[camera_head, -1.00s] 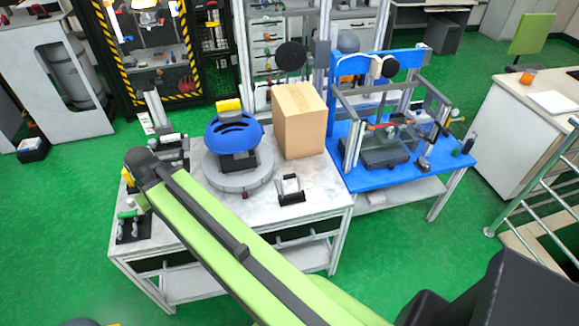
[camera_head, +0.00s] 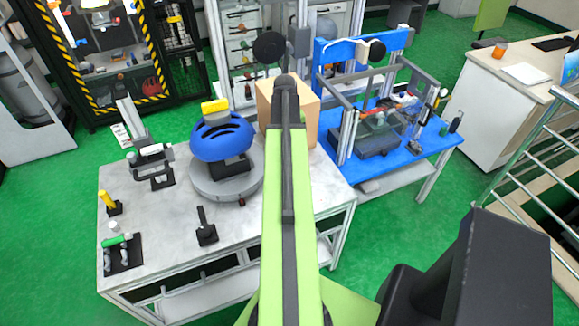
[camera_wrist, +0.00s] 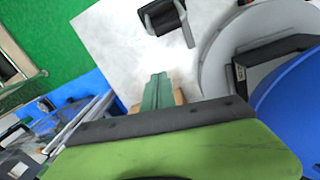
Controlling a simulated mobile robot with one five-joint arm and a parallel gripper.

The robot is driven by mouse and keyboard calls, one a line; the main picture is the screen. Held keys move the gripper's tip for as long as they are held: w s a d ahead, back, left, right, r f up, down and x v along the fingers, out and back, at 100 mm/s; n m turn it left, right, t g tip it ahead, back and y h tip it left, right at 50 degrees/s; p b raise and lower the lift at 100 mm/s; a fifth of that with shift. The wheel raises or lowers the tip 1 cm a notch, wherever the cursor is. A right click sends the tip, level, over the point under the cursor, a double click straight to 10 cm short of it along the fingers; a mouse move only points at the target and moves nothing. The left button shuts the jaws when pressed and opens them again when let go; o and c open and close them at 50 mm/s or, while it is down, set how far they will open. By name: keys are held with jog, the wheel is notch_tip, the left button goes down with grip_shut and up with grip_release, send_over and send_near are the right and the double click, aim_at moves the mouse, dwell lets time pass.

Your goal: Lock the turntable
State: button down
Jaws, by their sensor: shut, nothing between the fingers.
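The turntable (camera_head: 202,188) is a round grey disc on the workbench. A blue helmet (camera_head: 222,138) with a yellow block on top stands over it on a dark support. A small dark red knob (camera_head: 242,203) sits at the turntable's front edge. In the wrist view part of the turntable (camera_wrist: 212,62) and the helmet (camera_wrist: 292,100) show at the right. My gripper (camera_wrist: 158,76) shows there as two green fingers shut together, empty, left of the disc and apart from it. In the head view my arm hides the gripper.
A cardboard box (camera_head: 311,127) stands behind my arm. A black base with a lever (camera_head: 207,234) is at the bench front. A black holder (camera_wrist: 163,16) shows in the wrist view. A blue table (camera_head: 425,143) with a frame is at right. Bare bench lies left of the turntable.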

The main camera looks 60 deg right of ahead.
jog(key=f+b, duration=1.1)
jog(key=shift+s+f, duration=0.15)
jog(key=shift+s, duration=0.05)
jog(key=s+a+r+p, duration=0.2)
jog(key=shift+s+a+r, duration=0.25)
jog(key=shift+a+r, duration=0.1)
jog(key=shift+a, duration=0.05)
